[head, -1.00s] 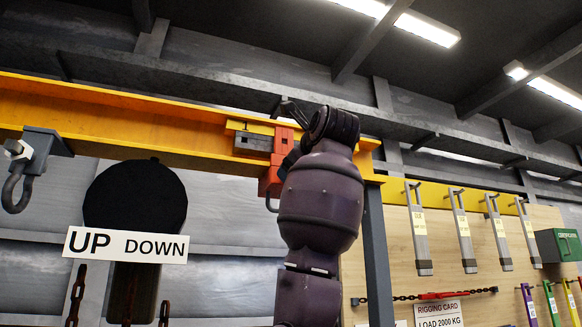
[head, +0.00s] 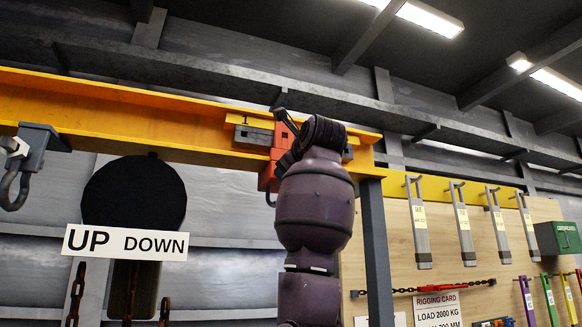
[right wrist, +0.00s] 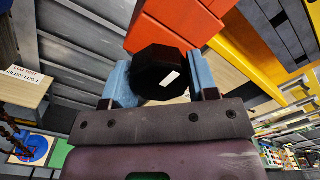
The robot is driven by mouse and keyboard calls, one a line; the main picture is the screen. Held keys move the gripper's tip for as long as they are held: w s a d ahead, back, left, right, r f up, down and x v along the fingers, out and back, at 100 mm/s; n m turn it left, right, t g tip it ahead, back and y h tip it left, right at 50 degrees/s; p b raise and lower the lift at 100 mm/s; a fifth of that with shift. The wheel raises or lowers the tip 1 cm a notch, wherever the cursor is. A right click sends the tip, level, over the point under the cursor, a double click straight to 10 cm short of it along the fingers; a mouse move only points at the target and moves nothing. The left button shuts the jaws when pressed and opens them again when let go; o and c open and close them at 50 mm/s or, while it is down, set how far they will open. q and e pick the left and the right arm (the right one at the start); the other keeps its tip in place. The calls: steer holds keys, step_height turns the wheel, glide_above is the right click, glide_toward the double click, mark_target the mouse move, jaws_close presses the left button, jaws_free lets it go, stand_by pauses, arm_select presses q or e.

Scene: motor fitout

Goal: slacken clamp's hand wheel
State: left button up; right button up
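A red beam clamp (head: 270,178) hangs on the yellow beam, with grey jaw blocks and a "1" above it. In the head view my right gripper is mostly hidden behind its own dark wrist, close against the clamp. In the right wrist view the clamp's red body (right wrist: 175,25) fills the top. The black hand wheel (right wrist: 155,72) with a white mark sits between the blue fingers of my right gripper (right wrist: 161,82), one on each side. I cannot tell whether they press on it. My left gripper is not in view.
A grey clamp with a shackle (head: 35,150) hangs on the beam (head: 110,115) at left. An "UP DOWN" sign (head: 125,243) stands below. A grey post (head: 376,245) and a tool board (head: 395,270) with hanging grey bars are at right.

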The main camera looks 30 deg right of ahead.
steer(key=shift+c, duration=0.6)
